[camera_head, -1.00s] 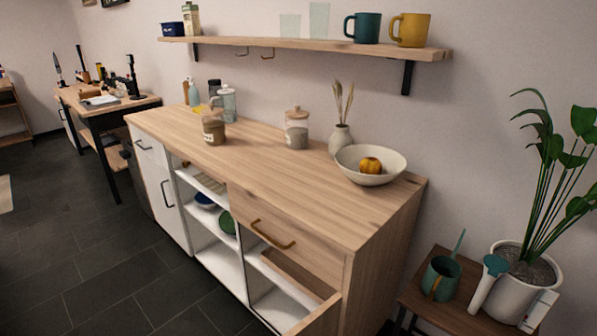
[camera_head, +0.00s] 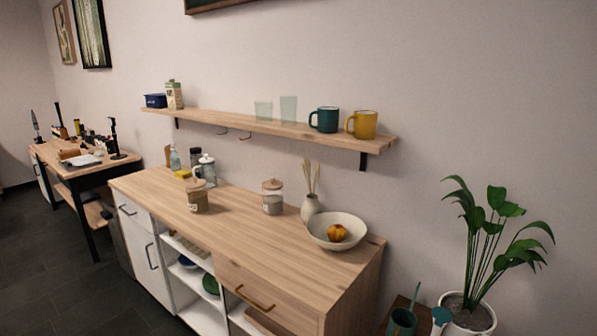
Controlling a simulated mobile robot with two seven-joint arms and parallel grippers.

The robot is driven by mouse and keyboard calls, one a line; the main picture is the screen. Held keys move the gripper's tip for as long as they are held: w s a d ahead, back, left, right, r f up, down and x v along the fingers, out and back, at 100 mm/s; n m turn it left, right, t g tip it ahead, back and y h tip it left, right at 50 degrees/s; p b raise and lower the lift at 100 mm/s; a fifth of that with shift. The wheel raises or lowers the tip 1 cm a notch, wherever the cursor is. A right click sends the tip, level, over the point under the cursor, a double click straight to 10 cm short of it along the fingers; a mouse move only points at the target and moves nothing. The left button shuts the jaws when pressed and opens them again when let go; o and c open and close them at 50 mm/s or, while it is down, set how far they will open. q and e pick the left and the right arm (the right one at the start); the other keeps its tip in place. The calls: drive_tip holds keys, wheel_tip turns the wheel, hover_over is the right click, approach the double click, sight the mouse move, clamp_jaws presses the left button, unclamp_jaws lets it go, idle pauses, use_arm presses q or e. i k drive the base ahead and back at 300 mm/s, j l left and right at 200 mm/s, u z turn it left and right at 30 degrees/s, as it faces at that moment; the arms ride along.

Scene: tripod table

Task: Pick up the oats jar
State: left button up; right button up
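Two glass jars with wooden lids stand on the wooden counter (camera_head: 240,235). The left jar (camera_head: 197,197) holds brown contents and has a pale label, near the counter's front edge. The right jar (camera_head: 272,198) holds paler, greyish contents and stands farther back, near the wall. The label writing is too small to read, so I cannot tell which one is the oats jar. Neither of my grippers is in view.
A vase (camera_head: 311,207) and a bowl (camera_head: 337,231) with an orange fruit or gourd stand right of the jars. A glass pitcher (camera_head: 205,171) is behind the left jar. A wall shelf (camera_head: 270,127) with mugs hangs above. The counter's front middle is clear.

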sight(197, 199)
drive_tip(key=k+u, duration=0.25)
drive_tip(key=i+j+z, duration=0.15)
drive_tip(key=z, duration=0.3)
drive_tip(key=i+j+z, duration=0.1)
drive_tip(key=j+z, duration=0.15)
drive_tip(key=z, duration=0.15)
drive_tip(key=i+j+z, duration=0.2)
drive_tip(key=j, duration=0.25)
drive_tip(key=j+z, duration=0.15)
drive_tip(key=j, duration=0.25)
drive_tip(key=i+j, duration=0.1)
drive_tip(key=j, duration=0.45)
drive_tip(key=i+j, duration=0.1)
drive_tip(key=j, duration=0.5)
drive_tip(key=i+j+z, duration=0.1)
drive_tip(key=j, duration=0.45)
drive_tip(key=i+j, duration=0.1)
drive_tip(key=j, duration=0.5)
